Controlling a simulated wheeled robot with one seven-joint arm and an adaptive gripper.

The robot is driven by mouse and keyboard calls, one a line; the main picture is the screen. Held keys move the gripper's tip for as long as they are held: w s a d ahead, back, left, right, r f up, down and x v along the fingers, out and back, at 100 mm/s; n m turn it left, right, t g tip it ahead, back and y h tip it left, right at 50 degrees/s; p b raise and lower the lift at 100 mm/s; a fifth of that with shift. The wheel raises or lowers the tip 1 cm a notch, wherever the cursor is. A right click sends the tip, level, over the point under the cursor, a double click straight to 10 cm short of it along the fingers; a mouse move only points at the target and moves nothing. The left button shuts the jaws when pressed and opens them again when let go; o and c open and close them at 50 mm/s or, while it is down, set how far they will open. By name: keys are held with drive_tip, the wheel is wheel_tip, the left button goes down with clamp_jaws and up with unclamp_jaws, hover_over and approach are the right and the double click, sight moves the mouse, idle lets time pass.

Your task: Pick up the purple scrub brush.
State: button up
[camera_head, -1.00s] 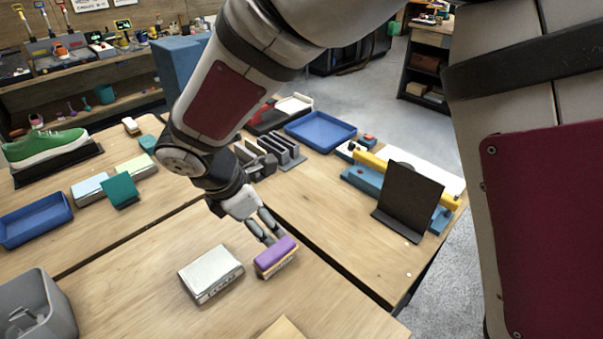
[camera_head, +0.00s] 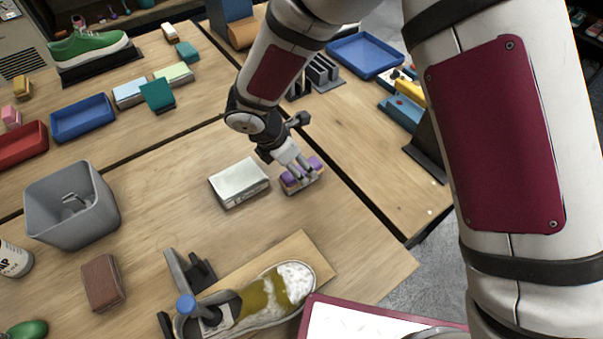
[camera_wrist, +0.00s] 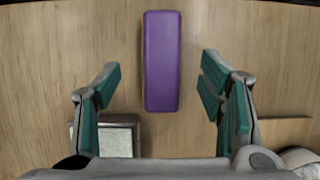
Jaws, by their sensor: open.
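The purple scrub brush (camera_head: 291,186) lies on the wooden table, right of a white box, with its purple top up. In the wrist view the brush (camera_wrist: 162,60) stands lengthwise between the two open fingers, with bare table on both sides of it. My gripper (camera_head: 301,172) is over the brush, and its fingers partly hide it in the head view. In the wrist view my gripper (camera_wrist: 160,95) is open, with teal finger pads apart from the brush. How high the fingertips are above the table is hard to tell.
The white box (camera_head: 239,183) stands close on the left of the brush. A dirty sneaker (camera_head: 262,303) on a holder is nearer the front. A grey bin (camera_head: 72,212) and brown block (camera_head: 103,282) are at left. A gap between tables runs to the right.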

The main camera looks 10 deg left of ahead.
sight(302, 172)
drive_tip(key=x, duration=0.2)
drive_tip(key=p+x, duration=0.1)
drive_tip(key=x, duration=0.2)
drive_tip(key=shift+s, duration=0.2)
drive_tip(key=shift+f, duration=0.3)
idle(0.4)
drive_tip(key=c, duration=1.4)
drive_tip(key=shift+r, duration=0.1)
